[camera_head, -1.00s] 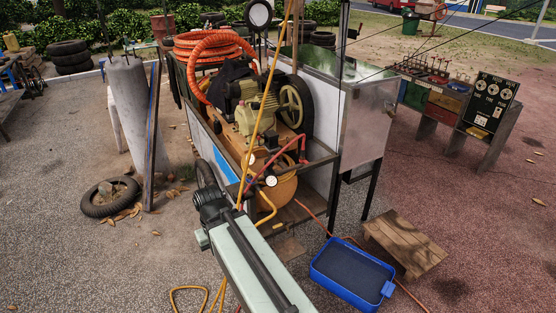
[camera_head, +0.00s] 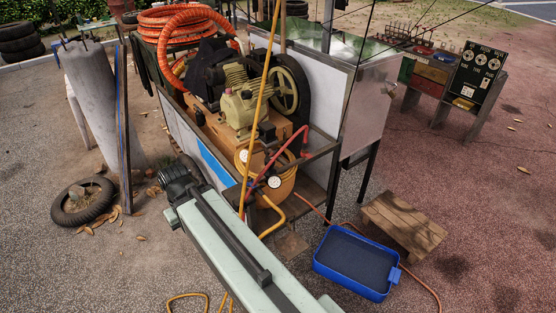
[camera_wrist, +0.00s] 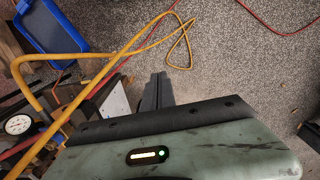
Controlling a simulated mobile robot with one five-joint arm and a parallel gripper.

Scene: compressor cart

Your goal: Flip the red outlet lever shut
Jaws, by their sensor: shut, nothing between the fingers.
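The compressor (camera_head: 240,108) sits on the cart above an orange-tan tank (camera_head: 284,186). Two white gauges (camera_head: 274,182) are at the tank's front, with red and yellow hoses around them. I cannot make out the red outlet lever apart from the red hose (camera_head: 262,174) there. In the wrist view a gauge (camera_wrist: 18,124) and hoses show at the left edge. My gripper (camera_wrist: 156,80) is shut and empty, over the gravel, to the right of the gauge and hoses and apart from them. In the head view its fingers cannot be seen.
A yellow hose (camera_wrist: 112,57) crosses near my fingertips in the wrist view. A blue tray (camera_head: 356,284) and a wooden step (camera_head: 403,224) stand right of the cart.

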